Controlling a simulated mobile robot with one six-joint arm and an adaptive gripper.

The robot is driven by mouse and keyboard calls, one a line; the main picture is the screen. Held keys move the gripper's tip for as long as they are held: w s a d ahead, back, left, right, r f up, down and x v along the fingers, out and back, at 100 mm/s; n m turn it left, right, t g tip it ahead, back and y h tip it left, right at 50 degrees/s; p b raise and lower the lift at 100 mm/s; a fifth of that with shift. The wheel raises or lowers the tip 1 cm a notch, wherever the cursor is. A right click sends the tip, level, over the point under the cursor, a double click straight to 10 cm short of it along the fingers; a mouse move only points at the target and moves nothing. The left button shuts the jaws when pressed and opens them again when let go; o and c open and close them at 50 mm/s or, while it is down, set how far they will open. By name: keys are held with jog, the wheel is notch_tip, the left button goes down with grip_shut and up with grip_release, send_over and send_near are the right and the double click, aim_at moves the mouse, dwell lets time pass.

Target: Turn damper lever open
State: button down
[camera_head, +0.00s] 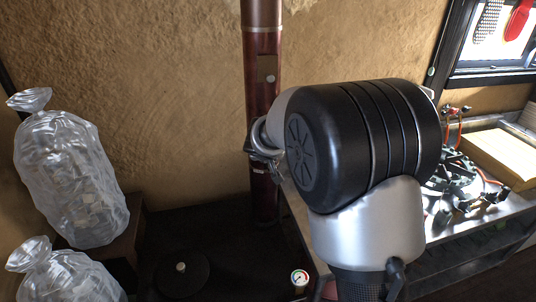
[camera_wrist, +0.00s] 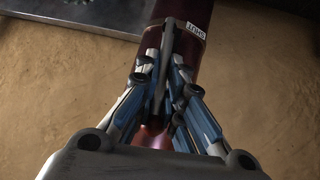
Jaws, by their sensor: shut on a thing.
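A dark red flue pipe (camera_head: 262,75) stands upright against the clay wall in the head view. It also crosses the top of the wrist view (camera_wrist: 188,12). A white label reading "SHUT" (camera_wrist: 198,30) is on the pipe, turned upside down in the wrist view. My gripper (camera_wrist: 168,62) is at the pipe, its fingers drawn together on a thin grey piece that looks like the damper lever (camera_wrist: 161,88). The fingers hide much of the lever, so its exact angle cannot be told. In the head view my wrist covers part of the gripper (camera_head: 262,148).
A dark stove top with a round lid (camera_head: 183,274) and a small gauge (camera_head: 299,277) lies below. Clear plastic bags (camera_head: 68,180) stand at left. A cluttered metal bench (camera_head: 480,222) is at right under a window. Wall left of the pipe is clear.

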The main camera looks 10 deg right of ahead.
jog(key=c, duration=1.7)
grip_release()
jog(key=v, duration=1.2)
